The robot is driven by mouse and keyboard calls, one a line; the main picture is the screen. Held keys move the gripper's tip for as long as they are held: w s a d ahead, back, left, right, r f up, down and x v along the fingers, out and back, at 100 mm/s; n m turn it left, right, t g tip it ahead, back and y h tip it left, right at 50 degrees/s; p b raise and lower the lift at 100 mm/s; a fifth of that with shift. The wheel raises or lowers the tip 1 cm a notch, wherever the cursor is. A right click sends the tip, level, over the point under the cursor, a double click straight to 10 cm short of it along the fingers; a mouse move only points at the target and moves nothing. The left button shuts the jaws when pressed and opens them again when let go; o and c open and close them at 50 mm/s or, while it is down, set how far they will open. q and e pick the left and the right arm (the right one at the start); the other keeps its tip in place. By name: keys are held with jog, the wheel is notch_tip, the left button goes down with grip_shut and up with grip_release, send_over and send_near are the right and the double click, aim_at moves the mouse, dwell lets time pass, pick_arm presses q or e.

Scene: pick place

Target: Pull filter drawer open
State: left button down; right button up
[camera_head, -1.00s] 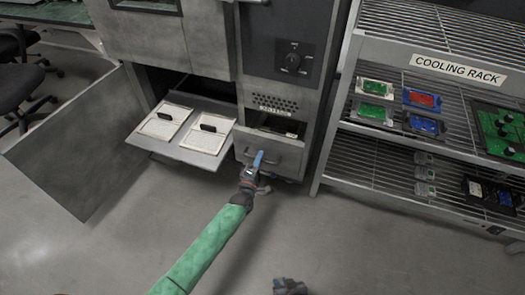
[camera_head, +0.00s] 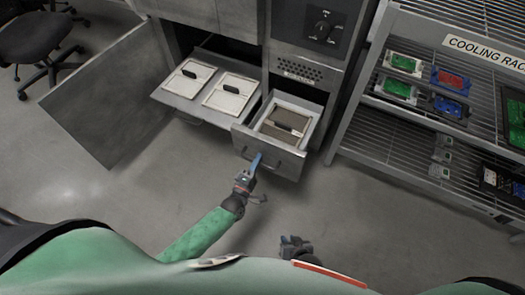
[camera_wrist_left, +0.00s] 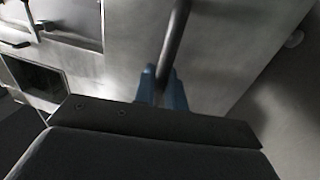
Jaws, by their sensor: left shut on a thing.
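The filter drawer (camera_head: 268,151) is pulled out from the grey machine, low under the dial panel. A filter (camera_head: 285,122) with a light frame and a dark handle lies inside it. My left gripper (camera_head: 256,161) is at the drawer front, shut on the drawer handle. In the left wrist view its blue fingertips (camera_wrist_left: 161,88) close around the dark handle bar (camera_wrist_left: 175,42). My right gripper (camera_head: 294,246) hangs low over the floor, apart from the drawer; its fingers are too small to read.
To the left, another open tray (camera_head: 184,106) carries two light panels with dark handles. An open door panel (camera_head: 105,115) stands left of it. The cooling rack (camera_head: 400,112) with several coloured boards stands to the right. The floor in front is clear.

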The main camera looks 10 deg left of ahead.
pick_arm(q)
jog(key=shift+s+a, duration=0.2)
jog(key=shift+s, duration=0.35)
jog(key=c, duration=1.5)
grip_release()
jog(key=shift+c, duration=0.2)
jog(key=v, duration=0.7)
jog(key=shift+s, duration=0.35)
jog(key=shift+a+f, duration=0.1)
